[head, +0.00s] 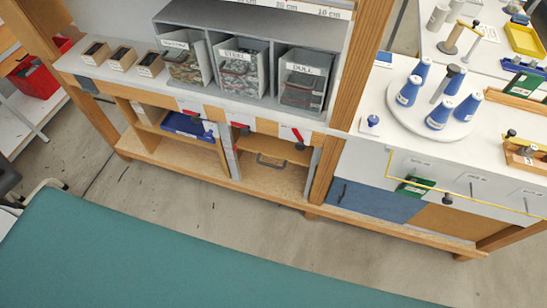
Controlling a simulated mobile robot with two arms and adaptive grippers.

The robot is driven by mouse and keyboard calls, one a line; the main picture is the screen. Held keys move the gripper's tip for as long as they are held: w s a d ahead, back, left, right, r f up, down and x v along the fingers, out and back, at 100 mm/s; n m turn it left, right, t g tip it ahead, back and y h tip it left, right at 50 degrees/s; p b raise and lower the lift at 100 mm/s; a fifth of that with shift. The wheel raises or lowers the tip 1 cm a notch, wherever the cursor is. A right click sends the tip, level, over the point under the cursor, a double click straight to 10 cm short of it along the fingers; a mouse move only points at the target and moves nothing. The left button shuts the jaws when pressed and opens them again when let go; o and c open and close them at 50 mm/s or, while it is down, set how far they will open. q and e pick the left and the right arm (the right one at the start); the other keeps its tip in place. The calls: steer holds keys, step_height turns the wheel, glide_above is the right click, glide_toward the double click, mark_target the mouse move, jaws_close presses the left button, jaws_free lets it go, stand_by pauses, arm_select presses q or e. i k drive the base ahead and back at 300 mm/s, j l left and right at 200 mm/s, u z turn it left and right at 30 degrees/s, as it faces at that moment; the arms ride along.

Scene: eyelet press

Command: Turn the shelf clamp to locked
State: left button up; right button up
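No part is plainly readable as the shelf clamp. Small red lever-like parts show along the front edge of the left bench's shelf: a left one (189,109), a middle one (239,125) and a right one (297,134). The right one is tilted, with a dark knob (300,146) just below it. Small white labels sit beside them, too small to read. I cannot tell which, if any, is the clamp or whether it is locked. Neither of my grippers is in view.
Grey bins labelled STEEL (240,56) and DULL (303,67) stand on the bench. A white round stand (398,113) carries several blue cones on the right bench. A teal surface (150,255) fills the foreground. Bare floor (235,214) lies between it and the benches.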

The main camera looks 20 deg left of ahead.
mark_target(209, 135)
steer(key=u, duration=1.1)
